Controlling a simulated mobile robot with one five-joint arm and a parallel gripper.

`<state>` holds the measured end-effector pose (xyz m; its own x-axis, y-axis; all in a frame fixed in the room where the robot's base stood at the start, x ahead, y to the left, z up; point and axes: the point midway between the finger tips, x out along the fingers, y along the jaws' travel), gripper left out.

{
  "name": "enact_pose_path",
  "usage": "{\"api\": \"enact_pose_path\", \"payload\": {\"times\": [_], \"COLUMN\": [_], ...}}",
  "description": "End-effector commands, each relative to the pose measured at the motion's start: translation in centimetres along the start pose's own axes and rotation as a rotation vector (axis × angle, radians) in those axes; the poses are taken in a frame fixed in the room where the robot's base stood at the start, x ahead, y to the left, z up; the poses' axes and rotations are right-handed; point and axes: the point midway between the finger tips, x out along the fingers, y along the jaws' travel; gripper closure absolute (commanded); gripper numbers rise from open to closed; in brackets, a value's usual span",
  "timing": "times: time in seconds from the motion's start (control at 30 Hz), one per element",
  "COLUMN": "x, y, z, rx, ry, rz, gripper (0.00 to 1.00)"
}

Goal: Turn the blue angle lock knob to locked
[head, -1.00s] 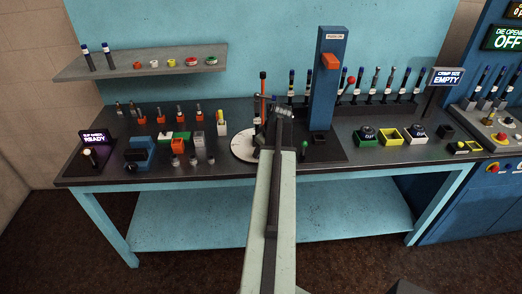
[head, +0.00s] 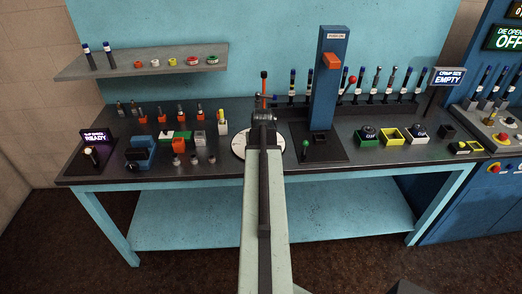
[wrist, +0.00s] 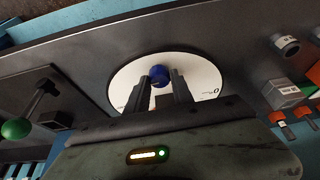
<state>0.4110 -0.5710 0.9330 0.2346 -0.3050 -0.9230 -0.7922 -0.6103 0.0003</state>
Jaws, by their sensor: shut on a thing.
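The blue knob (wrist: 158,74) stands over a round white dial (wrist: 206,75) in the wrist view. My gripper (wrist: 163,84) has its two dark fingers shut on the knob, one on each side. The knob's pointer and any locked mark cannot be made out.
A tall blue post (head: 328,85) with an orange block stands right of the dial. A green-tipped lever (head: 305,147) is at its foot. A thin red-and-black rod (head: 263,88) rises behind my gripper. Small grey and orange fittings (head: 180,145) stand to the left.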

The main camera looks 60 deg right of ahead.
Motion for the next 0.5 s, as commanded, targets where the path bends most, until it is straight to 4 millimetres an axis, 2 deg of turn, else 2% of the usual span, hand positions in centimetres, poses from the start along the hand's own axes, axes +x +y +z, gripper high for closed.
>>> {"api": "enact_pose_path", "payload": {"times": [0.5], "x": [0.04], "y": [-0.24], "z": [0.1], "rx": [0.048], "ry": [-0.004], "rz": [0.014], "gripper": [1.0]}}
